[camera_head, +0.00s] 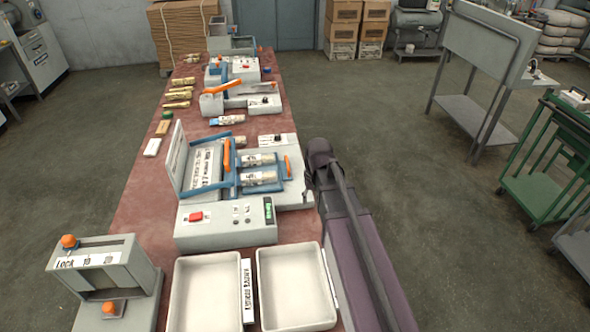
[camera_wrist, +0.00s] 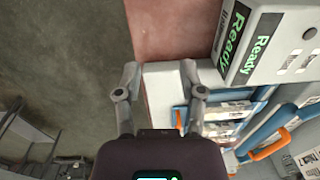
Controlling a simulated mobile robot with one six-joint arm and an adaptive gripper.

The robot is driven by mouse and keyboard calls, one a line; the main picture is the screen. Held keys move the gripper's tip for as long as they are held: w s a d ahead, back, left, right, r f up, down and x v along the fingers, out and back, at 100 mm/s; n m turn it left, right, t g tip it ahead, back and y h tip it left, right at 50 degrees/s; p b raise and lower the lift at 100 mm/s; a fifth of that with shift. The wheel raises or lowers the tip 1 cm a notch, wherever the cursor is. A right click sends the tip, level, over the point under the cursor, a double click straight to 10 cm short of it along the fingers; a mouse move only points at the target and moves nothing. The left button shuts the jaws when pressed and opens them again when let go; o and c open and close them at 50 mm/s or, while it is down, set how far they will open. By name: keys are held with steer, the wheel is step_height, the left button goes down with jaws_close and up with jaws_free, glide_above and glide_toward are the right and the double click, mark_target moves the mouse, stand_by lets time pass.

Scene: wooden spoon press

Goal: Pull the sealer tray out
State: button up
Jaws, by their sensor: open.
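The sealer (camera_head: 225,223) stands on the bench with its lid (camera_head: 192,165) raised at the left. Its blue-framed sealer tray (camera_head: 262,188) holds two printed packs, and an orange handle (camera_head: 287,166) stands at its right side. In the wrist view, an orange bit (camera_wrist: 179,119) that looks like this handle shows beside the packs, partly hidden by my gripper. My gripper (camera_wrist: 160,78) is open and empty, its fingers apart over the sealer's pale right-hand edge. I cannot tell whether it touches anything. In the head view my arm hides most of the gripper.
The sealer's green display (camera_wrist: 239,35) reads "Ready". Two white trays (camera_head: 206,292) and a press with orange knobs (camera_head: 110,280) stand at the near end. Other machines and several packs line the far bench (camera_head: 140,200). Open floor (camera_head: 420,200) lies to the right.

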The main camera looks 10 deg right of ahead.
steer(key=w+r+p, duration=0.3)
steer(key=w, duration=1.1)
steer(key=w+a+r+y+p, duration=0.1)
steer(key=w+r+p, duration=0.2)
steer(key=w, duration=1.1)
steer(key=shift+r+y, duration=0.3)
steer(key=shift+r, duration=0.05)
steer(key=shift+w+a+f, duration=0.1)
steer(key=shift+f, duration=0.05)
steer(key=a+f+b, duration=0.1)
steer(key=f+b, duration=0.7)
steer(key=b, duration=0.1)
steer(key=a+f+b, duration=0.1)
steer(key=f+b, duration=0.3)
steer(key=f, duration=0.1)
steer(key=shift+a+f+b, duration=0.1)
steer(key=shift+a+b, duration=0.2)
steer(key=shift+a, duration=0.05)
jaws_close()
